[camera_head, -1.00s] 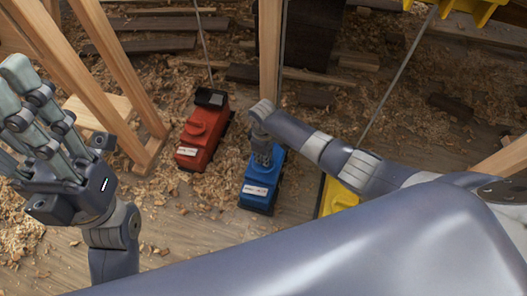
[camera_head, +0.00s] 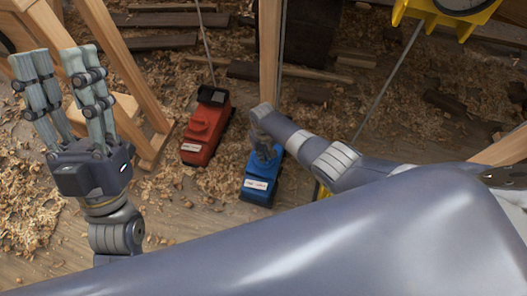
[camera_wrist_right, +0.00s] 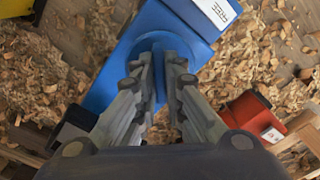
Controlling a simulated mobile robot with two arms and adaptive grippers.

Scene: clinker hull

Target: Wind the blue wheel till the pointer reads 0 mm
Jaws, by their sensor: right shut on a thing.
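The blue unit (camera_head: 258,190), with a white label, stands on the floor near the middle of the head view. My right gripper (camera_head: 262,148) reaches down onto it from the right. In the right wrist view its fingers (camera_wrist_right: 160,65) are closed around the round blue wheel (camera_wrist_right: 148,42) on the blue body (camera_wrist_right: 110,75), and they hide much of it. A dial with a dark rim (camera_head: 462,3) in a yellow frame (camera_head: 440,22) is cut off at the top right; no pointer reading shows. My left gripper (camera_head: 62,85) is open and empty at the left, fingers upward.
A red unit (camera_head: 206,128) stands close to the left of the blue one; it also shows in the right wrist view (camera_wrist_right: 250,112). Wooden posts (camera_head: 268,60) rise behind and at the left. Thin rods slant past. Shavings and dark planks cover the floor.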

